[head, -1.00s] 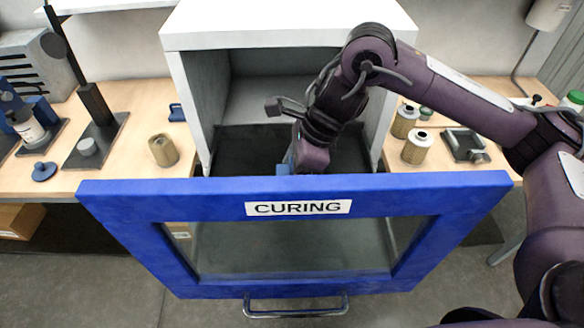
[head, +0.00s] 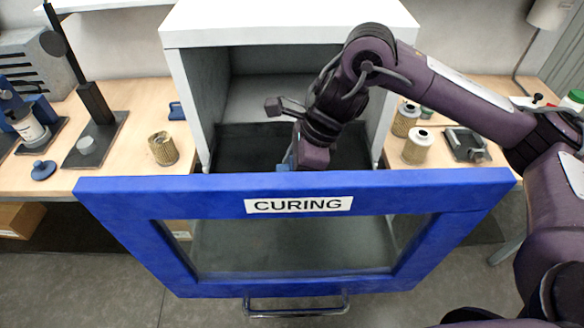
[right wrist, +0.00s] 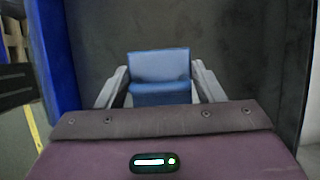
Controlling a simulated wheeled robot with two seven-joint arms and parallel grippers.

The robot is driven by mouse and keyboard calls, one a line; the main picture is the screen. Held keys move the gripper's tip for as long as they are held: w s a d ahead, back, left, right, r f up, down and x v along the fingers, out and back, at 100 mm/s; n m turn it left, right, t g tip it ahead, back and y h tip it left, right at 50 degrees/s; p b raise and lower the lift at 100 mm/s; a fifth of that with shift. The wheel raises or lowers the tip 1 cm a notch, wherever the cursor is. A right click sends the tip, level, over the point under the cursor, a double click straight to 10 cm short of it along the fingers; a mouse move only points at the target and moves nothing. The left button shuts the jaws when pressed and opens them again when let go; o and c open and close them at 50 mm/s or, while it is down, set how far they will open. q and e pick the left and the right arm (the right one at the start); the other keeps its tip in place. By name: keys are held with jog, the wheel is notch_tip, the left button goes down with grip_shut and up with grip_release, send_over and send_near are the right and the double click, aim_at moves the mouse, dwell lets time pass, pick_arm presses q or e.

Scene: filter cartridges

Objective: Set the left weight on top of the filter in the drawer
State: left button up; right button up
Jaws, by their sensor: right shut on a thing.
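My right gripper (head: 288,160) is down inside the open drawer labelled CURING (head: 130,200), behind its blue front. It is shut on a blue block-shaped weight (right wrist: 160,68), which sits between both fingers in the right wrist view. In the head view only a small blue part of the weight (head: 283,168) shows above the drawer front. The filter in the drawer is hidden by the weight, my gripper and the drawer front, so I cannot tell whether the weight touches it. My left gripper is out of view.
A tan filter (head: 163,149) stands on the left bench near a blue knobbed disc (head: 43,170) and a black stand (head: 96,140). More filters (head: 418,147) and a dark tray (head: 467,146) are on the right bench. White cabinet walls (head: 190,100) flank my right arm.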

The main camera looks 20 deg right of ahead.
jog(key=shift+f, duration=0.15)
jog(key=o, duration=1.6)
jog(key=shift+f, duration=0.1)
jog(key=shift+d+r, duration=0.2)
jog(key=shift+r, duration=0.3)
jog(key=v, duration=0.6)
jog(key=shift+s+d+r+p, duration=0.15)
jog(key=shift+r+p, duration=0.15)
jog(key=shift+r, duration=0.1)
